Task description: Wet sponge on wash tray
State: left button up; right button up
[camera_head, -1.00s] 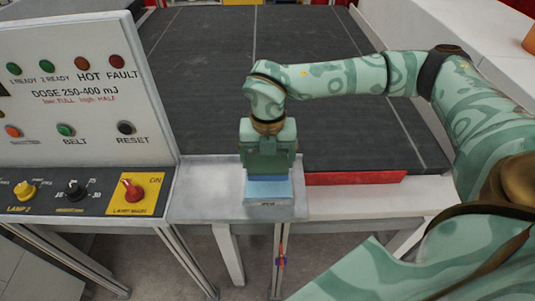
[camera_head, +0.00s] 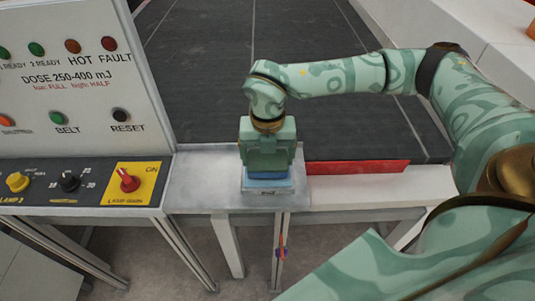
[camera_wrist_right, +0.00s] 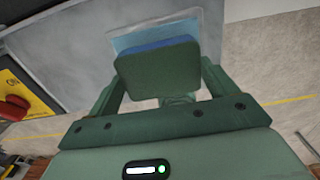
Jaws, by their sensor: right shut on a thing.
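My right gripper (camera_head: 268,166) points down at the front edge of the grey bench top and is shut on a blue sponge (camera_head: 268,174). Only a thin blue strip of the sponge shows below the fingers. A shallow pale tray (camera_head: 268,190) with a small dark label on its front lies directly under it. The sponge appears at or just above the tray; I cannot tell whether they touch. In the right wrist view the sponge (camera_wrist_right: 160,46) shows as a blue edge beyond the green finger, over the pale tray (camera_wrist_right: 120,42). My left gripper is not in view.
A control panel (camera_head: 65,75) with lamps and buttons stands at the left, with a red knob on a yellow plate (camera_head: 131,184) below it. A dark conveyor belt (camera_head: 200,75) lies behind. A red bar (camera_head: 357,167) is right of the gripper. The bench top left of the tray is clear.

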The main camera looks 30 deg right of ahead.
aim_at(268, 159)
jog(key=shift+f+b, duration=0.35)
jog(key=shift+f, duration=0.15)
dwell(0.4)
jog(key=shift+f, duration=0.1)
dwell(0.8)
notch_tip(268, 159, up, 7)
jog(key=p, duration=0.5)
jog(key=shift+p, duration=0.35)
dwell(0.5)
